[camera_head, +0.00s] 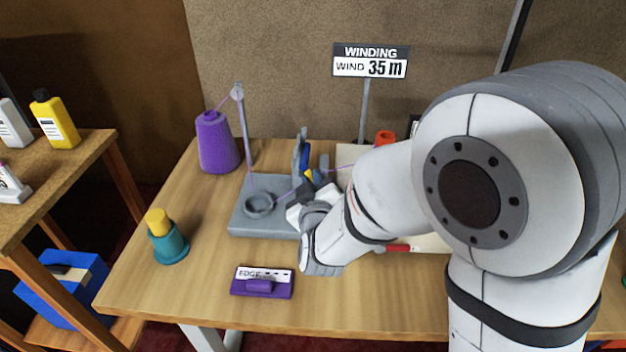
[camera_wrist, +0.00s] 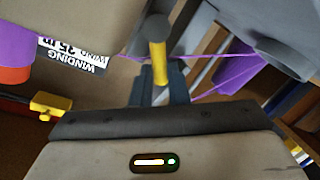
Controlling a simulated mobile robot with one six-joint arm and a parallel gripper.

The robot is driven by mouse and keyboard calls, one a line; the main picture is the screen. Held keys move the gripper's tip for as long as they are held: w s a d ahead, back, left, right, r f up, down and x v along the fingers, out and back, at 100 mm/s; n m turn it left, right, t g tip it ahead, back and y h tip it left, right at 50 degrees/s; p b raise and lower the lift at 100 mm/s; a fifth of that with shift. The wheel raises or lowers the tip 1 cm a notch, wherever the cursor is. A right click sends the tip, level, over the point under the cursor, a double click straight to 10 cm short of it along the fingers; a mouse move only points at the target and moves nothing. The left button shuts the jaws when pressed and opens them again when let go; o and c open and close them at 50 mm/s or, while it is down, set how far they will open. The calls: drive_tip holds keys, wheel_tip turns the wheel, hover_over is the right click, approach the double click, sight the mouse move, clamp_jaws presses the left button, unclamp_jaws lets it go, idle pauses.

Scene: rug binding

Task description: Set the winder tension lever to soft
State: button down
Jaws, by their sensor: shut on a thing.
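The winder (camera_head: 250,222) is a grey device with a flat base, a round cup and upright parts, standing at the middle of the table. In the wrist view the tension lever (camera_wrist: 159,70) shows as a short yellow bar with a grey rounded end. My gripper (camera_wrist: 161,78) is shut on it, one dark finger on each side. In the head view my gripper (camera_head: 318,180) is at the winder's right side, partly hidden by my wrist. Any soft marking for the lever cannot be read in either view.
Purple thread runs from a purple cone (camera_head: 216,142) over a post (camera_head: 244,130) to the winder, close to my gripper. A sign (camera_head: 371,61) reads WINDING, WIND 35 m.

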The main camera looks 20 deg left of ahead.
idle(0.4)
drive_tip(key=c, duration=1.4)
unclamp_jaws()
drive_tip(key=shift+s, duration=0.1)
drive_tip(key=f+b+v, duration=0.1)
drive_tip(key=b+v, duration=0.4)
drive_tip(key=v, duration=0.2)
drive_tip(key=shift+s+d+r, duration=0.15)
drive_tip(key=shift+s+r, duration=0.15)
drive_tip(key=shift+r, duration=0.15)
drive_tip(key=shift+r, duration=0.1)
